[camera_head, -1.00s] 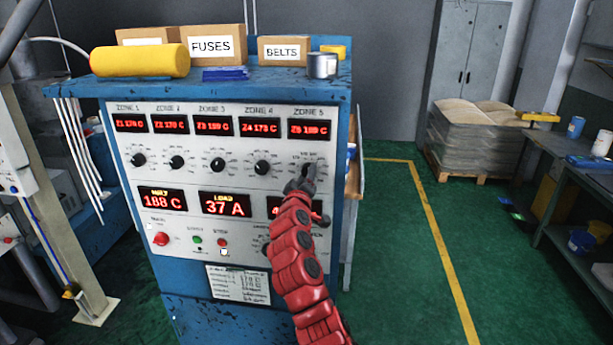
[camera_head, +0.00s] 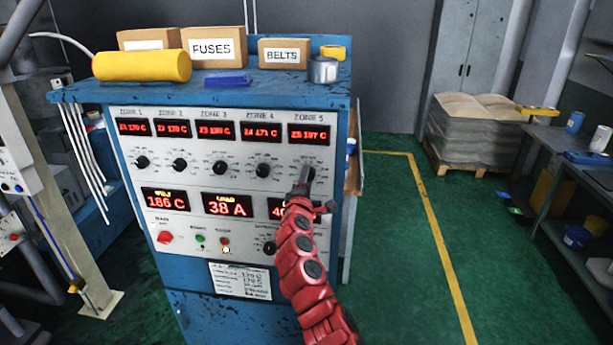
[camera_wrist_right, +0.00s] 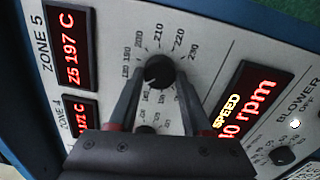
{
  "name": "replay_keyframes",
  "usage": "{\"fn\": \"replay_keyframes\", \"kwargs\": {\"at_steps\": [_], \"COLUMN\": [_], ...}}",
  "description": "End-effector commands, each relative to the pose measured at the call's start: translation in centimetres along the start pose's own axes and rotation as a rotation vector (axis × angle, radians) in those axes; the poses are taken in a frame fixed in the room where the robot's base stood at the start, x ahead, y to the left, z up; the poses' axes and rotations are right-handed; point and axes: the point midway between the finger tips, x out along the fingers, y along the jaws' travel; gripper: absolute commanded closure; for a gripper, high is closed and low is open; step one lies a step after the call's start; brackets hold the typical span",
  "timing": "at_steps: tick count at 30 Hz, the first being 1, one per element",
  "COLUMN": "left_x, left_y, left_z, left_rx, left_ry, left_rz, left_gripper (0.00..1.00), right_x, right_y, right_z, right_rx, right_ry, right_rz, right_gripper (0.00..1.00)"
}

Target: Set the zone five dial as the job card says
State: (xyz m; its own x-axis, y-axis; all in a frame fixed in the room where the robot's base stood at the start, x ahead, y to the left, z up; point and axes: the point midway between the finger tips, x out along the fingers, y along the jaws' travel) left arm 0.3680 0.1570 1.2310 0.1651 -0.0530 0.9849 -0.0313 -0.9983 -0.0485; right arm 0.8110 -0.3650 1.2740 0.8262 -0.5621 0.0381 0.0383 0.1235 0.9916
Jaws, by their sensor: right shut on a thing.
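The zone five dial (camera_wrist_right: 158,72) is a small black knob on the panel, ringed by printed numbers. In the head view, my right gripper (camera_head: 303,187) covers part of this dial (camera_head: 308,173). In the right wrist view, the fingers of my right gripper (camera_wrist_right: 158,88) close on the dial from both sides. The knob's exact setting is hard to read. The zone five display (camera_wrist_right: 75,48) reads 197 C in red; it also shows in the head view (camera_head: 309,132). The job card (camera_head: 240,281) is probably the white sheet low on the panel; its print is too small to read. My left gripper is out of view.
The zone four dial (camera_head: 264,171) sits close to the left of the zone five dial. The speed display (camera_wrist_right: 243,105) is beside my right gripper. Green floor is open at right.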

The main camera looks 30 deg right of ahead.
Motion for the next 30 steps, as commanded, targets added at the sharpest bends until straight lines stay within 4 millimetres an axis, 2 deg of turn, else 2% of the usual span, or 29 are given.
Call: {"fn": "replay_keyframes", "kwargs": {"at_steps": [9,21,22,26,27,30], "left_x": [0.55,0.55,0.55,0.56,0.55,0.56], "left_y": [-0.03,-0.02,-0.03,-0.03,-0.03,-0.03], "left_z": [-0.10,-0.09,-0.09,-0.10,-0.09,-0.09], "left_rx": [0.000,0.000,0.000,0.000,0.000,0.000], "left_ry": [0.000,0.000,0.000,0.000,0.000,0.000], "left_rz": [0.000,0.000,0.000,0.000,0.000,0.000], "left_gripper": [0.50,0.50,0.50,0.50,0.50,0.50], "right_x": [-0.03,-0.02,-0.02,-0.02,-0.02,-0.01], "right_y": [-0.11,-0.15,-0.15,-0.11,-0.10,-0.08], "right_z": [-0.10,-0.08,-0.07,-0.06,-0.06,-0.05], "right_rx": [-0.069,-0.073,-0.073,-0.073,-0.073,-0.073], "right_ry": [0.005,0.004,0.004,0.004,0.004,0.004], "right_rz": [-0.002,-0.002,-0.002,-0.001,-0.001,-0.001], "right_gripper": [1.00,1.00,0.47,0.24,0.21,0.21]}}
